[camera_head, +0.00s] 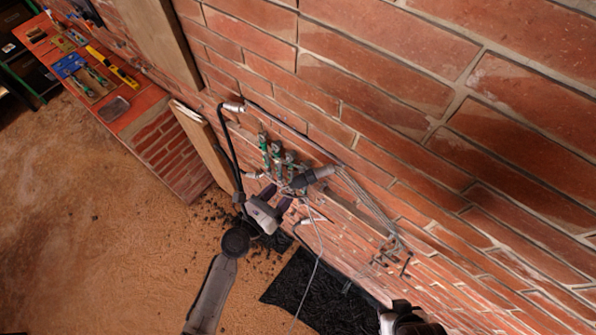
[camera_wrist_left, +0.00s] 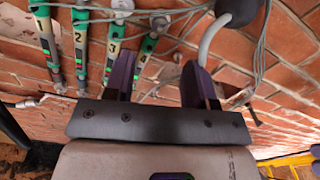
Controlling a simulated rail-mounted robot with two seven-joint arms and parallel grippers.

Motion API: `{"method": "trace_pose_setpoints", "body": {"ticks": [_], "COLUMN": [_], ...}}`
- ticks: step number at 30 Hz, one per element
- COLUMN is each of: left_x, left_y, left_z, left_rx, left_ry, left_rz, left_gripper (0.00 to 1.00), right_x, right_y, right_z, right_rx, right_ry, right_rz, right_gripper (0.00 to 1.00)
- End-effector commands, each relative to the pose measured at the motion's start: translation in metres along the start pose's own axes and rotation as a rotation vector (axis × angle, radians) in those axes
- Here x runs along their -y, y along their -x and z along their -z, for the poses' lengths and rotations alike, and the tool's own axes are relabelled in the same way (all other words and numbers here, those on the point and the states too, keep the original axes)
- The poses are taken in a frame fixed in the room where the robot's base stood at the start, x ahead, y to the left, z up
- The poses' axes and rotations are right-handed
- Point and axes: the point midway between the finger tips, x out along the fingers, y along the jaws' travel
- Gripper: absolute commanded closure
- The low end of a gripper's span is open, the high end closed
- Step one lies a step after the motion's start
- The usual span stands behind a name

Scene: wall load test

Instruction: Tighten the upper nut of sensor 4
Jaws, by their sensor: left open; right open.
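Sensor 4 (camera_wrist_left: 147,48) is a green tube marked 4, the rightmost of a row of green sensors on the brick wall. A round grey metal nut (camera_wrist_left: 160,23) is at its top end in the left wrist view. My left gripper (camera_wrist_left: 160,65) is open, with its two purple fingers apart and nothing seen clamped between them. Its left finger overlaps the lower part of sensors 3 and 4 in that view. In the head view the left gripper (camera_head: 282,196) is just below the sensor row (camera_head: 277,158), and contact cannot be told. My right gripper's fingers are not visible.
A dark grey cylinder (camera_head: 314,176) with a cable sits right of the sensors. Thin loose cables (camera_head: 318,235) hang around the gripper. A wooden post (camera_head: 202,145) and black hose (camera_head: 228,150) stand left. A tool bench (camera_head: 118,110) is further left.

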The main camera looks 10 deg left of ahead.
Motion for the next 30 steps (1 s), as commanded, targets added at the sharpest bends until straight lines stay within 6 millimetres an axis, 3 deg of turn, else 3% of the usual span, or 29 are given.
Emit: {"method": "trace_pose_setpoints", "body": {"ticks": [6, 12, 19, 30], "left_x": [0.001, 0.000, 0.000, 0.000], "left_y": [-0.042, -0.068, -0.083, -0.086], "left_z": [-0.001, 0.000, 0.000, 0.000], "left_rx": [0.002, 0.001, 0.000, 0.000], "left_ry": [0.000, -0.001, -0.002, -0.002], "left_rz": [0.002, 0.000, 0.001, 0.000], "left_gripper": [0.49, 0.49, 0.49, 0.49], "right_x": [0.002, 0.002, 0.002, -0.001], "right_y": [0.002, 0.001, 0.001, 0.001], "right_z": [0.001, 0.001, 0.001, 0.000], "right_rx": [-0.001, -0.001, 0.000, 0.001], "right_ry": [-0.005, -0.006, -0.005, 0.005], "right_rz": [0.004, 0.005, 0.004, -0.003], "right_gripper": [0.57, 0.57, 0.57, 0.57]}}
